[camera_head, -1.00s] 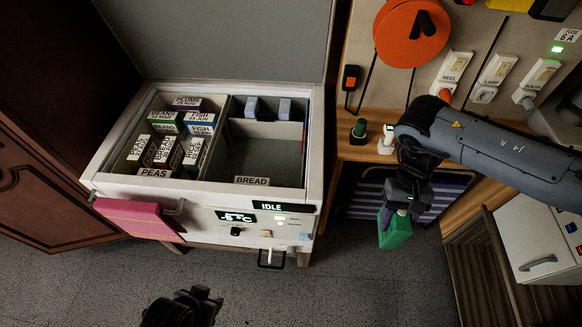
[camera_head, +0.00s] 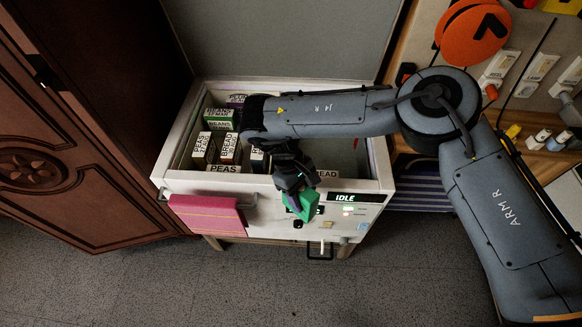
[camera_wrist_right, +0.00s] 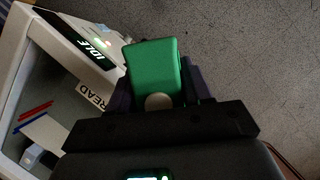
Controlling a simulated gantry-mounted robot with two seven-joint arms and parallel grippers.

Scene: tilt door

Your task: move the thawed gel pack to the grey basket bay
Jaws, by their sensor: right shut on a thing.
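My right gripper (camera_head: 294,192) is shut on a green pack (camera_head: 309,204), held over the front edge of the open freezer chest (camera_head: 177,184). The green pack also fills the middle of the right wrist view (camera_wrist_right: 152,66), gripped between the dark fingers, with floor behind it. I see no mark telling whether it is thawed. The chest has a left bay with labelled boxes (camera_head: 222,118) and a right bay bearing a BREAD label (camera_head: 326,174). My right arm covers much of the right bay in the head view. Which bay is the grey basket one I cannot tell. My left gripper is out of view.
The chest's grey lid (camera_head: 285,40) stands open behind it. A pink towel (camera_head: 207,214) hangs on the front left. The front panel's display reads IDLE (camera_head: 345,198). A dark wooden cabinet (camera_head: 75,130) stands left, and a panel with switches stands right. The floor in front is clear.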

